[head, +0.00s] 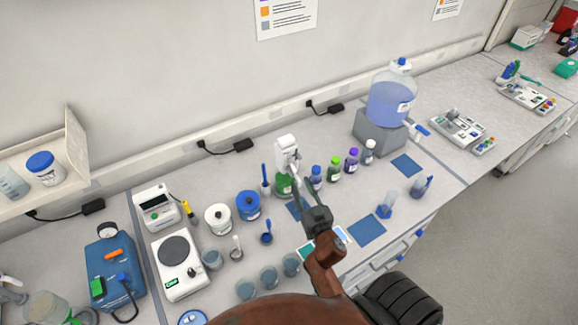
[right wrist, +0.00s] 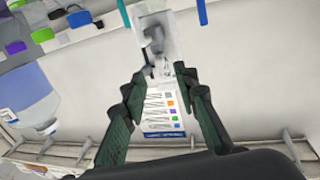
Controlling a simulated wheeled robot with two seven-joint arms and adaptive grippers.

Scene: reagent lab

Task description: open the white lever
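A white device with a small grey-white lever part (right wrist: 155,45) is at the top middle of the right wrist view, just beyond my fingertips. In the head view a white dispenser head (head: 287,147) stands at the back of the bench, above a green bottle (head: 284,185); it seems to be the same device. My right gripper (head: 305,190) reaches up toward it from the front and partly covers the area below it. In the right wrist view my right gripper (right wrist: 162,88) has its two fingers spread apart with nothing between them. My left gripper is not in view.
Several small bottles with coloured caps, including a purple-capped one (head: 351,160), stand right of the device. A blue carboy (head: 390,100) stands on a grey block further right. A blue-lidded jar (head: 248,205) and a balance (head: 177,262) are to the left. Blue mats (head: 367,229) lie in front.

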